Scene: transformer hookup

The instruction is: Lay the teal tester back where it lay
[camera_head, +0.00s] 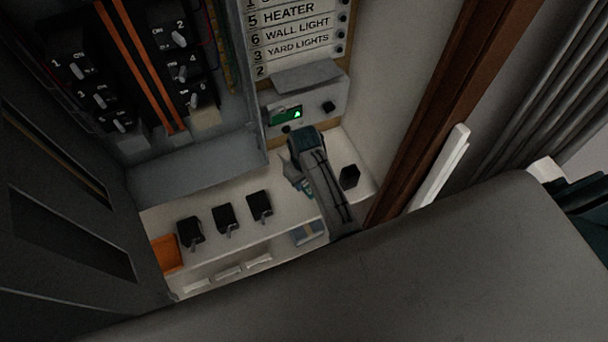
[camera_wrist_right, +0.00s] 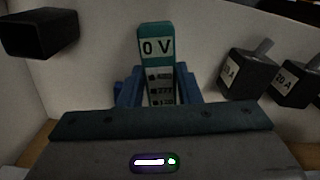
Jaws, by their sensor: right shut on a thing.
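The teal tester (camera_wrist_right: 156,45) shows in the right wrist view, with "0 V" on its display and several dark labelled rows below. My right gripper (camera_wrist_right: 157,88) is shut on it, with a blue finger on each side. In the head view my right gripper (camera_head: 303,186) is over the white shelf (camera_head: 290,222), between the black blocks. Only a small teal part shows there, mostly hidden by my arm. I cannot tell whether the tester touches the shelf. My left gripper is not in view.
Three black breakers stand left of my gripper, the nearest one (camera_head: 259,206) close by. A black block (camera_head: 349,177) stands to its right. An orange box (camera_head: 165,253) is at the shelf's left end. A grey box with a green light (camera_head: 286,115) is on the wall behind.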

